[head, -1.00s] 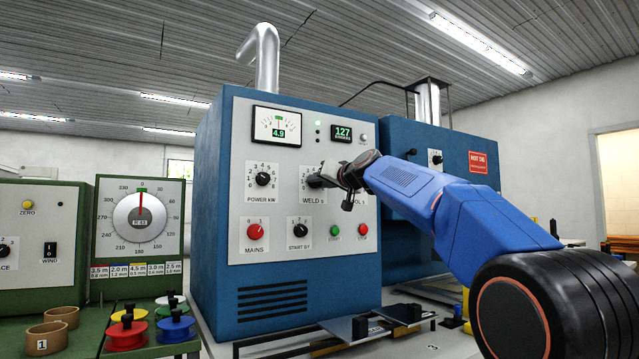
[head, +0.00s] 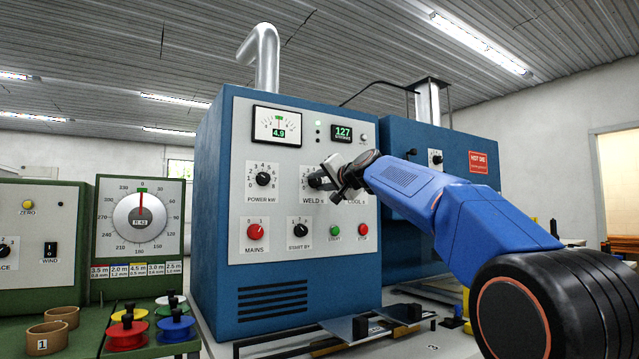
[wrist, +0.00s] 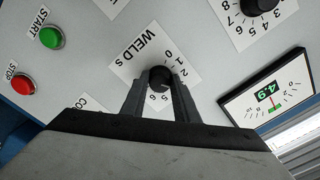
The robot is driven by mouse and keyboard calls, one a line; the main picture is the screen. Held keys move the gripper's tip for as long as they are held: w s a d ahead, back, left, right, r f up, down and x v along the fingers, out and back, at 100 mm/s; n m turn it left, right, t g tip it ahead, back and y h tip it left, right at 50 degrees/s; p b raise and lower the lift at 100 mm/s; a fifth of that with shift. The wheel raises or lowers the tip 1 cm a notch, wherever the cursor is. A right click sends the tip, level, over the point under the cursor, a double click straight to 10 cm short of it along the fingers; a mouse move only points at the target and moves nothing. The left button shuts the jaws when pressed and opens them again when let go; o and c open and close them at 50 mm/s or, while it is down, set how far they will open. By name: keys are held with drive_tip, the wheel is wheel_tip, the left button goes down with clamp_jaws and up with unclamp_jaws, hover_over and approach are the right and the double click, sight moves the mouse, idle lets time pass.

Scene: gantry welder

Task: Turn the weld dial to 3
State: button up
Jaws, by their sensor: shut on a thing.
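The weld dial (wrist: 160,77) is a small black knob on a white plate marked "WELD s". In the wrist view my gripper (wrist: 160,84) has one grey finger on each side of this knob and is shut on it. Digits 0, 1, 2 and 5, 6 show around the knob; the others are hidden, and I cannot read the pointer. In the head view the weld dial (head: 313,180) shows only partly behind my gripper (head: 328,180), left of the partly covered "COOL" plate.
The power dial (head: 263,179) stands left of the weld dial. Below are the red mains knob (head: 257,231), the start-by dial (head: 300,230), the green start button (head: 334,231) and the red stop button (head: 362,230). A meter (head: 277,126) above reads 4.9.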

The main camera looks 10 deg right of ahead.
idle(0.3)
drive_tip(key=o, duration=1.1)
drive_tip(key=shift+c, duration=0.2)
drive_tip(key=v, duration=1.7)
drive_tip(key=shift+s, duration=0.15)
drive_tip(key=shift+d, duration=0.1)
